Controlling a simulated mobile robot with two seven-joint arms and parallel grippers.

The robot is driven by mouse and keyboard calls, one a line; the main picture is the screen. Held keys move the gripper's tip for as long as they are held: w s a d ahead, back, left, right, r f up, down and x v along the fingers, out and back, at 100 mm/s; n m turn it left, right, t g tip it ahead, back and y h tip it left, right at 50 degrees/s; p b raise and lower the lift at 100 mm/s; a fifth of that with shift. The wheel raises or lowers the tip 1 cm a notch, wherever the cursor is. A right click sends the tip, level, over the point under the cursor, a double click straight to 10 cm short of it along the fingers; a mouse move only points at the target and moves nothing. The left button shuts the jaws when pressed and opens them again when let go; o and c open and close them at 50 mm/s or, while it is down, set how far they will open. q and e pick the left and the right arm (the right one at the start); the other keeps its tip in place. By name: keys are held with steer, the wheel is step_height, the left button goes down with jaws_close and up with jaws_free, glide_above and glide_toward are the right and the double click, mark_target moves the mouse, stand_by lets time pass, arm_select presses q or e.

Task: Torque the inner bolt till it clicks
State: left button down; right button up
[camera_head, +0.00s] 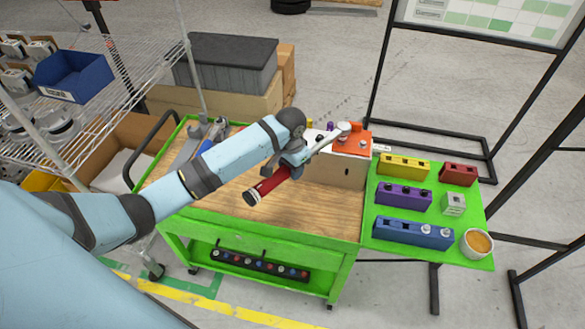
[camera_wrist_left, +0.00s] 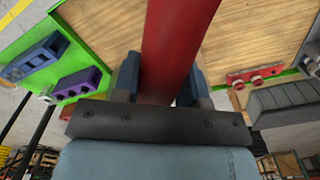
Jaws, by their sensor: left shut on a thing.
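My left gripper (camera_head: 291,162) is shut on the red handle of a torque wrench (camera_head: 272,183). In the left wrist view the red handle (camera_wrist_left: 168,45) runs up between the two fingers. The wrench's grey metal end reaches up and right to the chassis fixture (camera_head: 341,171), a pale block with an orange top part (camera_head: 352,148) on the cart. The wrench head lies over a bolt (camera_head: 344,127) on the fixture's top; I cannot tell whether it is fully seated. Another bolt (camera_head: 363,143) shows nearer the right edge. My right gripper is not in view.
The fixture stands on a green cart with a wooden top (camera_head: 225,200). A green side shelf (camera_head: 400,250) holds yellow (camera_head: 404,166), red, purple (camera_head: 403,197) and blue (camera_head: 412,233) blocks and a small bowl (camera_head: 477,243). Dark frame posts stand at the right.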

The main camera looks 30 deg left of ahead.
arm_select(q)
steer(key=shift+a, duration=0.35)
steer(key=shift+w+a+m, duration=0.15)
steer(key=shift+a+m, duration=0.05)
steer(key=shift+m, duration=0.1)
steer(key=shift+w+r, duration=0.1)
steer(key=shift+r, duration=0.15)
stand_by(0.5)
